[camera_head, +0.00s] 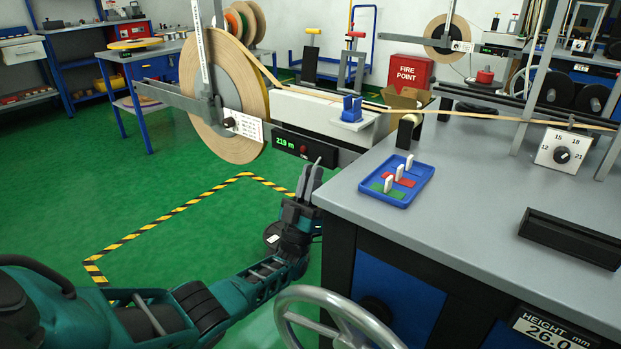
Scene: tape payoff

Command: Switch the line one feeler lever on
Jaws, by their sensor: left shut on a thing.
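My left gripper (311,172) points upward beside the front left corner of the grey bench, just below the payoff's black display box (290,145), which reads 219 m and has a red button. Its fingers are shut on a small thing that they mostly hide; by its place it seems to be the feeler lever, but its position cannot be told. A large tape reel (222,95) hangs on the payoff, and tan tape (390,107) runs from it to the right. My right gripper is not in view.
The grey bench (450,210) carries a blue tray (423,172) with white upright pieces on red and green patches, a dial box (565,150) and a black bar (570,239). A handwheel (335,300) stands in front. The striped floor area (190,205) is clear behind my arm.

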